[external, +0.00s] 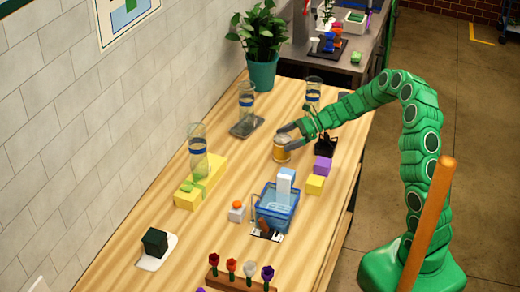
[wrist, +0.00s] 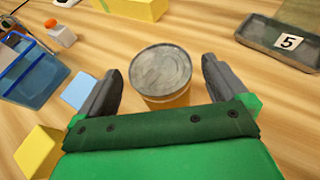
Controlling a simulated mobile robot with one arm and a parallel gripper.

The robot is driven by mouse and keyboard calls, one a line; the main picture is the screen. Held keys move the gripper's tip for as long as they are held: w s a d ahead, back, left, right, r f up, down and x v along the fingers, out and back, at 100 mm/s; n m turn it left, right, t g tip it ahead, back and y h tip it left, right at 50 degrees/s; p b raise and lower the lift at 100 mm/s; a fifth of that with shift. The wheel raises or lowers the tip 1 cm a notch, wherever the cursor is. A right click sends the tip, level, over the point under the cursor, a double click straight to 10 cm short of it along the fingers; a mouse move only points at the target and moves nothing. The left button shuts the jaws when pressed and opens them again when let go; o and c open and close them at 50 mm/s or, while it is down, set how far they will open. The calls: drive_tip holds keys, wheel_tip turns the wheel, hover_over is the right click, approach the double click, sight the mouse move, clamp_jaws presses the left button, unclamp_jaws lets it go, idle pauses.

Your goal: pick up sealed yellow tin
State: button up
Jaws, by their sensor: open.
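The sealed yellow tin (external: 282,150) stands upright on the wooden table in the external view, with a grey metal lid. In the wrist view the tin (wrist: 161,76) sits between the two dark fingers of my gripper (wrist: 162,90). The fingers are open, one on each side, with a visible gap to the tin on both sides. In the external view my gripper (external: 290,132) reaches in from the right, close to the tin's top. The tin's lower side is partly hidden by the gripper body in the wrist view.
A purple block (external: 323,165) and a yellow block (external: 315,185) lie right of the tin. A blue bin (external: 277,212) stands in front. A grey tray (wrist: 285,40) marked 5 lies behind. Glass vases (external: 198,150) stand to the left. Bare wood surrounds the tin.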

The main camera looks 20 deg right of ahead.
sight(279, 142)
drive_tip(key=shift+x, duration=1.85)
drive_tip(key=shift+r, duration=0.1)
drive_tip(key=c, duration=1.3)
